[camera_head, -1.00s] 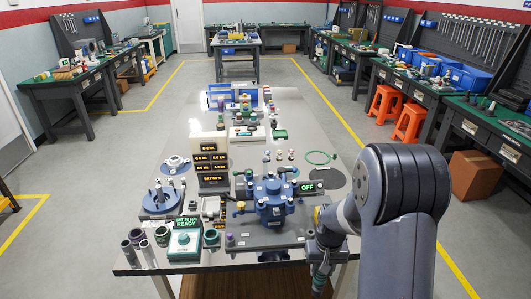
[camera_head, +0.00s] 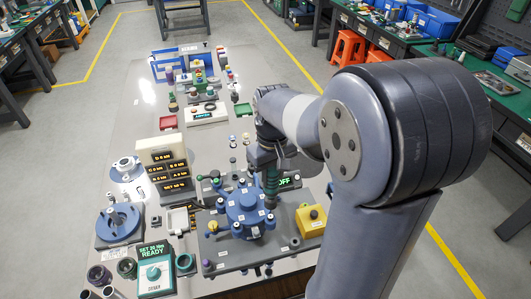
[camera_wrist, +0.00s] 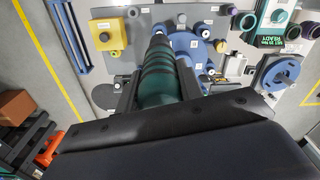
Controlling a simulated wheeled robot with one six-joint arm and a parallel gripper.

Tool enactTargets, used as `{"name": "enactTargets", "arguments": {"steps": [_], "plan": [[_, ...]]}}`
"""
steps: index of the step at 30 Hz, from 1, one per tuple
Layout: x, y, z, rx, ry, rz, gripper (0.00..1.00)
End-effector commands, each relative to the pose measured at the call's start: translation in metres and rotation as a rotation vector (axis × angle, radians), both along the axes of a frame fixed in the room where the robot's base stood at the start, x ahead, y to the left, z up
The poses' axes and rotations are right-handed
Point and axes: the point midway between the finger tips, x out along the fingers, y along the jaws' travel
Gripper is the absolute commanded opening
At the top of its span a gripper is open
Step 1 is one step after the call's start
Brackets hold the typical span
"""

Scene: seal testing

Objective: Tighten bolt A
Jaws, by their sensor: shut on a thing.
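My gripper (camera_head: 266,160) is shut on a green and dark cylindrical driver (camera_head: 271,182), which points down over the right side of the blue round fixture (camera_head: 240,208). The wrist view shows the driver (camera_wrist: 160,82) between the fingers, its far end overlapping the blue fixture (camera_wrist: 200,46). The fixture has bolts and small labels around its top and stands on a grey plate (camera_head: 220,255). The labels are too small to tell which bolt is A. I cannot tell whether the driver's tip touches a bolt. A green-fronted driver box (camera_head: 155,277) reads "READY".
A yellow box with a black button (camera_head: 310,220) is right of the fixture. Value blocks (camera_head: 165,168) and a blue flanged stand (camera_head: 120,224) are to the left. Small parts crowd the table's far half.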

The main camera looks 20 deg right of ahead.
Motion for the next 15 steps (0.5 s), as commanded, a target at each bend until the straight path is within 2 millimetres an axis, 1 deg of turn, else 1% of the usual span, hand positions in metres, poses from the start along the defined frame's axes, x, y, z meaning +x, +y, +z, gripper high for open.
{"name": "enactTargets", "arguments": {"steps": [2,5,15], "plan": [[-0.001,0.000,0.001,-0.001,-0.001,0.003,0.08],[-0.001,0.000,-0.004,0.000,-0.001,0.003,0.08],[-0.001,0.000,-0.034,0.000,-0.001,0.002,0.08]]}}
